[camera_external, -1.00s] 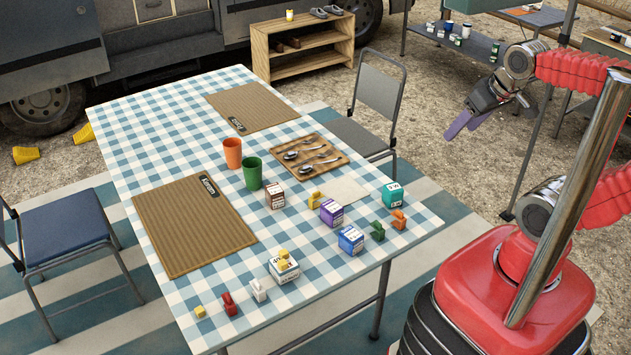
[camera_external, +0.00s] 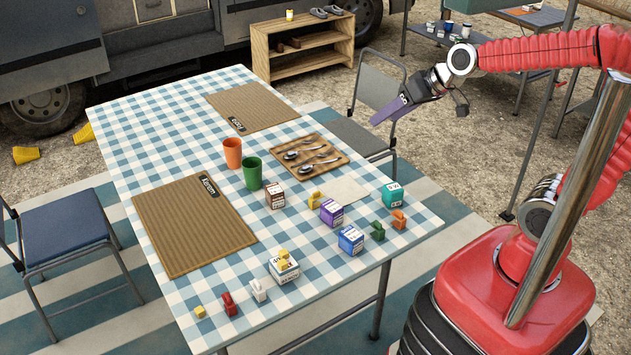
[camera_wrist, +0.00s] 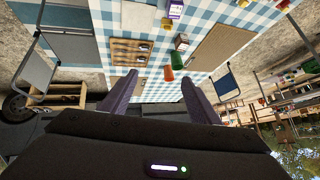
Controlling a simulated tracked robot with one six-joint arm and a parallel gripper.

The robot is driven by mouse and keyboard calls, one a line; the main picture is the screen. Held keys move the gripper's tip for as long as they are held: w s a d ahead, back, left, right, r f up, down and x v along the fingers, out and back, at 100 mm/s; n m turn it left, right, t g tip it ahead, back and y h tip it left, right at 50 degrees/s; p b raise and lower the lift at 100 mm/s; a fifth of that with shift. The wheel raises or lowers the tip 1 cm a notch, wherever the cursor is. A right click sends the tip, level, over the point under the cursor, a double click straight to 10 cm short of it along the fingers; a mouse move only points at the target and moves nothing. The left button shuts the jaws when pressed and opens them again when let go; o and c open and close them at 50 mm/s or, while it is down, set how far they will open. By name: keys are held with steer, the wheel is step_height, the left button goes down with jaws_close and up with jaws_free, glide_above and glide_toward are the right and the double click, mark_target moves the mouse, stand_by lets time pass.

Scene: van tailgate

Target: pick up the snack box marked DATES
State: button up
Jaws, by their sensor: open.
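Several small snack boxes stand on the checked table: a brown-and-white box (camera_external: 275,196), a purple box (camera_external: 331,212), a blue box (camera_external: 351,240), a teal box (camera_external: 392,195) and a white box (camera_external: 285,268) with a yellow piece on top. The lettering is too small for me to tell which is marked DATES. My gripper (camera_external: 384,115) is open and empty, in the air above the grey folding chair, apart from the boxes. In the wrist view its two fingers (camera_wrist: 155,88) are spread, with the purple box (camera_wrist: 176,9) and the brown-and-white box (camera_wrist: 181,42) beyond them.
An orange cup (camera_external: 232,153), a green cup (camera_external: 252,173) and a wooden cutlery tray (camera_external: 338,160) stand near the boxes. Small coloured pieces, such as a red one (camera_external: 229,303), lie along the near edge. A grey chair (camera_external: 380,85) stands behind the table.

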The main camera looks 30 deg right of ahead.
steer(key=w+a+f+m+t, duration=0.1)
steer(key=w+a+f, duration=0.4)
steer(key=w+a, duration=0.3)
steer(key=w+a+f+t, duration=0.2)
steer(key=w+a+f, duration=0.35)
steer(key=a, duration=0.35)
steer(key=w+a+f+m+t+h, duration=0.1)
steer(key=a+f+h, duration=0.1)
steer(key=a+f, duration=0.35)
steer(key=t+h, duration=0.2)
steer(key=h, duration=0.1)
glide_toward(275, 191)
steer(key=shift+v, duration=1.15)
steer(key=shift+w+d+r, duration=0.1)
steer(key=shift+d+r, duration=0.05)
steer(key=shift+x, duration=4.25)
